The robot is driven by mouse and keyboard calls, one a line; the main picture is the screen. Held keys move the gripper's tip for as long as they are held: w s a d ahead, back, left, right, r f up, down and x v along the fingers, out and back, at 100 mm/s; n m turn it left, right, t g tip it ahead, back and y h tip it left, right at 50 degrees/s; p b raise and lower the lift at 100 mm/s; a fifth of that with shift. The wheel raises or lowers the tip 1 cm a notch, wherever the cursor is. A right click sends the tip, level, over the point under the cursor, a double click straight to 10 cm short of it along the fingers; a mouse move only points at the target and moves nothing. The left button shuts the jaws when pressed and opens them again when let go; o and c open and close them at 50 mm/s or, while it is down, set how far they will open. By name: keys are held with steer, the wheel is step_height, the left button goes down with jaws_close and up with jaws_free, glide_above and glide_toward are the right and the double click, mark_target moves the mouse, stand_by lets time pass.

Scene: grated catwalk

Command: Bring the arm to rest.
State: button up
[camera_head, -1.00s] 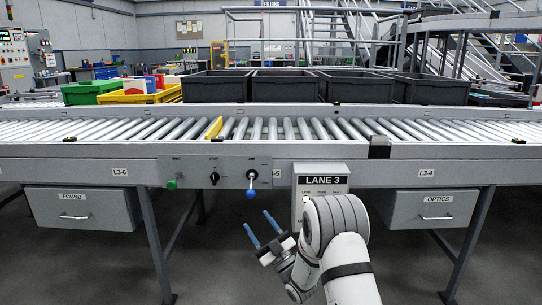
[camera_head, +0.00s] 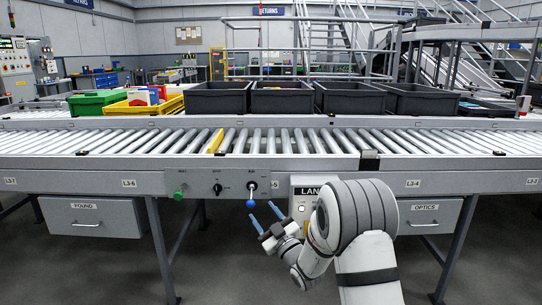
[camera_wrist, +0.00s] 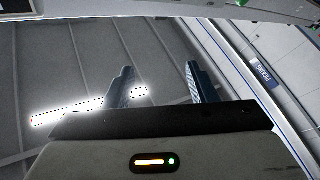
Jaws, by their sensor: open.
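My gripper (camera_head: 263,217) is open and empty, with its two blue fingers apart. In the head view it is in front of the conveyor's front panel, just below the lever with a blue knob (camera_head: 251,203). My arm reaches up from the lower right and hides part of the LANE 3 box (camera_head: 303,207). In the wrist view the gripper (camera_wrist: 158,78) shows both fingers spread, with nothing between them; ceiling or wall panels and a bright lamp strip are behind.
A roller conveyor (camera_head: 120,141) spans the picture. The panel also has a green button (camera_head: 179,195) and a black switch (camera_head: 217,189). Drawers marked FOUND (camera_head: 92,219) and OPTICS (camera_head: 428,214) hang below. Dark bins (camera_head: 282,101) stand behind, by a yellow tray (camera_head: 140,108). Floor in front is clear.

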steer(key=s+d+r+m+g+h+p, duration=0.2)
steer(key=s+d+r+h+p, duration=0.15)
steer(key=r+p, duration=0.3)
steer(key=s+d+r+m+g+h+p, duration=0.25)
steer(key=d+r+h+p, duration=0.2)
steer(key=r, duration=0.25)
steer(key=s+d+r+m+g+h+p, duration=0.1)
steer(key=s+d+r+m+h+p, duration=0.25)
steer(key=r+p, duration=0.3)
steer(key=s+d+r+m+g+p, duration=0.1)
steer(key=s+r+g+p, duration=0.2)
steer(key=s, duration=0.6)
steer(key=s+d+r+m+g+h+p, duration=0.1)
steer(key=s+d+r+g+p, duration=0.1)
steer(key=s+p, duration=0.4)
steer(key=s+d+r+m+g+p, duration=0.2)
steer(key=s+r+g+p, duration=0.2)
steer(key=s, duration=1)
step_height(320, 180, up, 2)
steer(key=shift+s+d+r+g+p, duration=0.2)
steer(key=shift+s+g+p, duration=0.1)
steer(key=shift+g, duration=0.25)
steer(key=shift+w, duration=0.1)
steer(key=shift+c, duration=0.4)
